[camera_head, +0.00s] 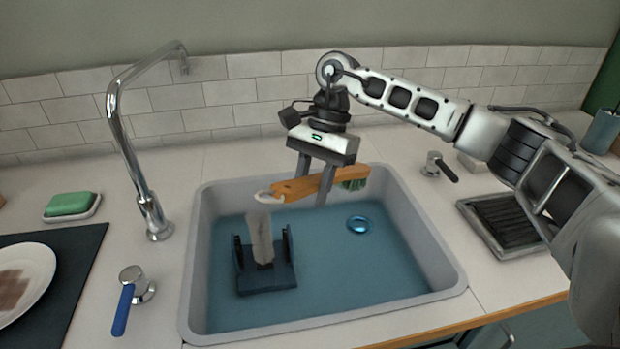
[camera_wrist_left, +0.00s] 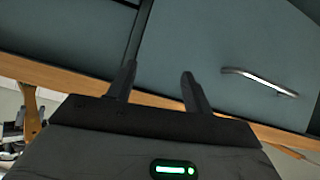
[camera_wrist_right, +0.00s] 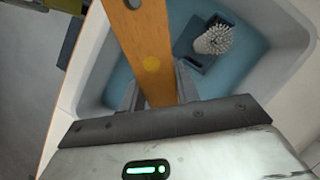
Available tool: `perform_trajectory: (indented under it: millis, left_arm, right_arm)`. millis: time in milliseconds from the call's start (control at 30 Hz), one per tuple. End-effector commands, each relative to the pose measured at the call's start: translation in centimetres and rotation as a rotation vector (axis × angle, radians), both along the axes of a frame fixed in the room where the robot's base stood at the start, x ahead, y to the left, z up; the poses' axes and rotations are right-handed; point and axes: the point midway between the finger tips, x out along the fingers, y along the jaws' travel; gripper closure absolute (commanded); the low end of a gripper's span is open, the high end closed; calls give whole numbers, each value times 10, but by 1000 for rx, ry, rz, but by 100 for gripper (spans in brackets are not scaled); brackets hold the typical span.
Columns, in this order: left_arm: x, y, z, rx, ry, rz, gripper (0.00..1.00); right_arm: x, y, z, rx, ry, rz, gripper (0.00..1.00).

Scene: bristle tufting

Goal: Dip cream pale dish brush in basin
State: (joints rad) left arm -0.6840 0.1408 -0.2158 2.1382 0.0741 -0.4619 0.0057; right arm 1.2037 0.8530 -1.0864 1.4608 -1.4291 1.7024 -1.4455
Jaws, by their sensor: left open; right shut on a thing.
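A chrome faucet (camera_head: 124,140) and a blue-handled tap (camera_head: 128,300) stand left of the basin. A black-handled tap (camera_head: 436,165) and a dark ridged tray (camera_head: 505,222) are to the right.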

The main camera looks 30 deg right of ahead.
Motion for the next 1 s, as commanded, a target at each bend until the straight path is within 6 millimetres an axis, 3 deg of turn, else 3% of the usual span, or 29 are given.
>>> perform_trajectory:
  millis: [1000]
  left_arm:
    - [4, -5, -33, -47, -77, 2, 49]
  right_arm:
    - [0, 0, -107, 1, -2, -1, 100]
